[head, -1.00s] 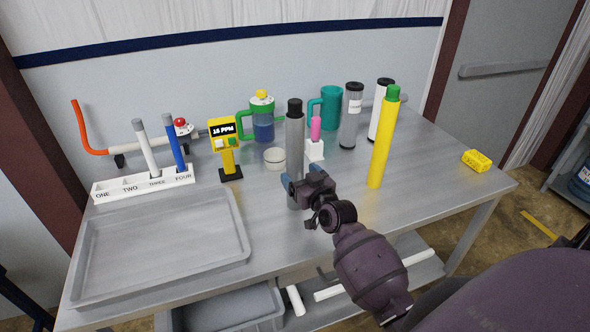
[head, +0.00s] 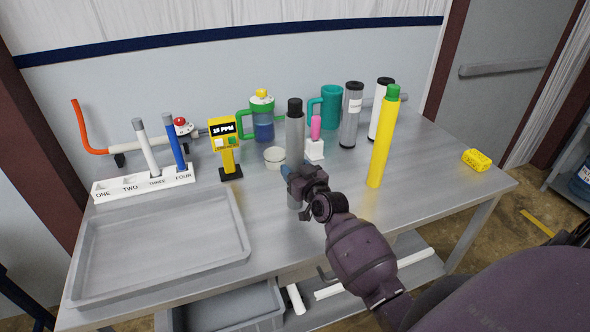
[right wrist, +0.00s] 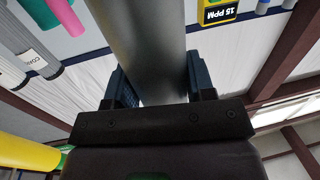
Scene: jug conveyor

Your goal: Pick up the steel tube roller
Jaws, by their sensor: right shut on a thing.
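The steel tube roller (head: 295,135), a tall grey cylinder with a black top end, stands upright on the table (head: 330,210) near its middle. My right gripper (head: 291,175) is shut on its lower part. In the right wrist view the grey tube (right wrist: 140,40) passes between the two blue-grey fingers of my right gripper (right wrist: 160,85), one on each side. The tube's foot shows just below the gripper and appears to be at the table surface. My left gripper is not in view.
A yellow tube with green top (head: 383,140) stands right of the roller. A white bowl (head: 274,158), yellow meter (head: 227,150) and green-handled jug (head: 262,120) stand behind and left. A grey tray (head: 160,285) fills the left front. A numbered rack (head: 143,185) holds two rods.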

